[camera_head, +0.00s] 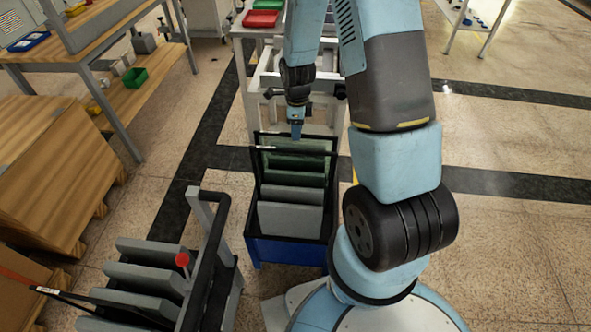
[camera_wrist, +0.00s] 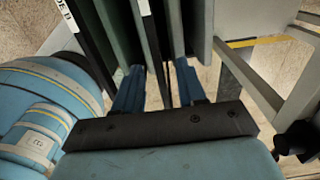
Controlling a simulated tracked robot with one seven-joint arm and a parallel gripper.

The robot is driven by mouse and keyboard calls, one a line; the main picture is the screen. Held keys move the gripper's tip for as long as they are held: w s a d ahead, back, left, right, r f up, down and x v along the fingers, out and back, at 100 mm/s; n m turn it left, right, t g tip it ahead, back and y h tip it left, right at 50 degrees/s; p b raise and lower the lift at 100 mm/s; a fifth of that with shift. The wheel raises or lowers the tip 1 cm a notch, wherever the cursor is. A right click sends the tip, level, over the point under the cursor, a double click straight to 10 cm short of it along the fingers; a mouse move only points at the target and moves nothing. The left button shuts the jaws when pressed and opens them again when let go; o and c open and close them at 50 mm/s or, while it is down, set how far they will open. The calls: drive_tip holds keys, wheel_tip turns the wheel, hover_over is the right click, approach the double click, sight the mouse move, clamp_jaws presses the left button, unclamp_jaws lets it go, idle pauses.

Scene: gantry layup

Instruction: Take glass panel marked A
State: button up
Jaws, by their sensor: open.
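A blue rack (camera_head: 285,250) in the head view holds several upright panels. Greenish glass panels (camera_head: 296,162) stand towards its back, with grey panels (camera_head: 290,220) in front. My gripper (camera_head: 296,130) points down at the back of the rack. In the wrist view my gripper (camera_wrist: 158,78) is open, its two blue fingers apart. A dark panel edge (camera_wrist: 152,45) with a white label runs between the fingers; I cannot tell whether they touch it. A label ending "DE B" (camera_wrist: 67,14) shows at the upper left. No mark A is readable.
A second rack with grey slabs (camera_head: 150,250) and a black handle stands to the left. Wooden pallets (camera_head: 50,180) and a workbench (camera_head: 100,45) lie left. Floor at right is clear.

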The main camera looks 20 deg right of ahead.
drive_tip(key=shift+a+f, duration=0.15)
drive_tip(key=shift+f, duration=1.2)
drive_tip(key=shift+a+f, duration=0.1)
drive_tip(key=shift+f, duration=1.2)
drive_tip(key=shift+c, duration=0.4)
clamp_jaws()
drive_tip(key=shift+w, duration=0.1)
